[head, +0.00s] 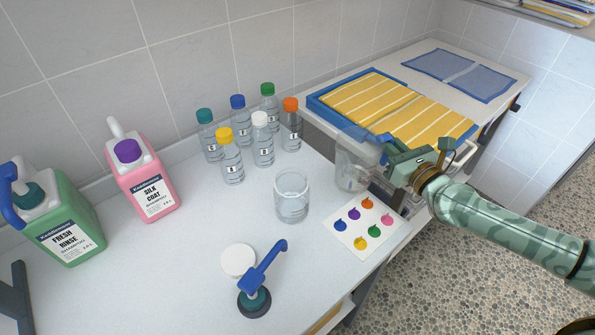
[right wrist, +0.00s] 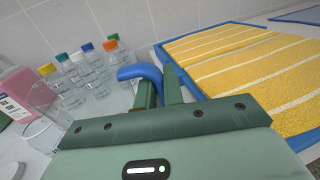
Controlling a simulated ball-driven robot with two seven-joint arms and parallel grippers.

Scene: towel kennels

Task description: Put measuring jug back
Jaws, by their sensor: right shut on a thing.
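The clear measuring jug (head: 352,172) is at the right of the white counter, beside the colour-dot card. My right gripper (head: 386,150) is at its right side and is shut on its blue handle. In the right wrist view the curved blue handle (right wrist: 140,72) shows between my right gripper's fingers (right wrist: 159,92). The jug looks upright and empty. I cannot tell whether its base touches the counter.
A clear beaker (head: 292,197) stands left of the jug. Several capped bottles (head: 263,142) stand behind it.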

